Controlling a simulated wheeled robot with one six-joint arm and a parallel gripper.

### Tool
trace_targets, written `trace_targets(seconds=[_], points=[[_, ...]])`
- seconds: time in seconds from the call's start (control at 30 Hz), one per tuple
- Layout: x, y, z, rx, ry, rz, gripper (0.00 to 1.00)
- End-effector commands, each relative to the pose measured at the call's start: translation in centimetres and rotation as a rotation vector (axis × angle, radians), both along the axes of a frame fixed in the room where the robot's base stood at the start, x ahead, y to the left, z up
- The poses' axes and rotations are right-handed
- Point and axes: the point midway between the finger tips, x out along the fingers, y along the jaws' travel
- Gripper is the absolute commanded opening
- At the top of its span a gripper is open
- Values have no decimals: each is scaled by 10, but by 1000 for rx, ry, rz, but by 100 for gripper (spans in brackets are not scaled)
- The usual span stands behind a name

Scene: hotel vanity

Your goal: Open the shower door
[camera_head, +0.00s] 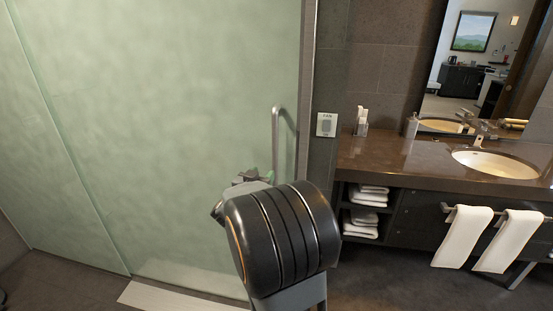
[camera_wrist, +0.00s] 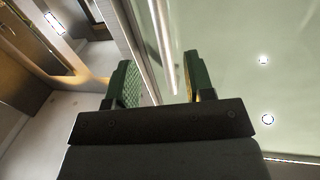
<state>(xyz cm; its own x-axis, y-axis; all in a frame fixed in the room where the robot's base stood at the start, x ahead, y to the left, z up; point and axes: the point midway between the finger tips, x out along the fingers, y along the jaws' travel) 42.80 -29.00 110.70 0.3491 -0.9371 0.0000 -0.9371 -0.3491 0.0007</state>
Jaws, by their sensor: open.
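The shower door (camera_head: 200,110) is a pale green frosted glass panel, and it looks shut. Its handle (camera_head: 276,135) is a vertical metal bar near the door's right edge. My gripper (camera_head: 248,178) is beside the lower part of the handle, mostly hidden behind my dark arm in the head view. In the wrist view my gripper (camera_wrist: 160,75) is open, with one green-padded finger on each side of the slanting handle bar (camera_wrist: 164,50). Whether either finger touches the bar cannot be told. The glass (camera_wrist: 250,40) fills the right of the wrist view.
A brown vanity counter (camera_head: 400,156) with a sink (camera_head: 497,163) stands to the right, with white towels (camera_head: 463,237) hanging from its front rail. A fan switch (camera_head: 326,125) is on the wall by the door. A pale threshold strip (camera_head: 170,297) lies on the floor below the glass.

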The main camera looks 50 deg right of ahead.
Motion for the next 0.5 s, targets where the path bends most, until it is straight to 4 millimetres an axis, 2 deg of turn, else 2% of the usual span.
trace_targets(seconds=[0.3,0.5], points=[[21,-57,1,0,1,-1,48],[33,-88,1,1,0,1,48]])
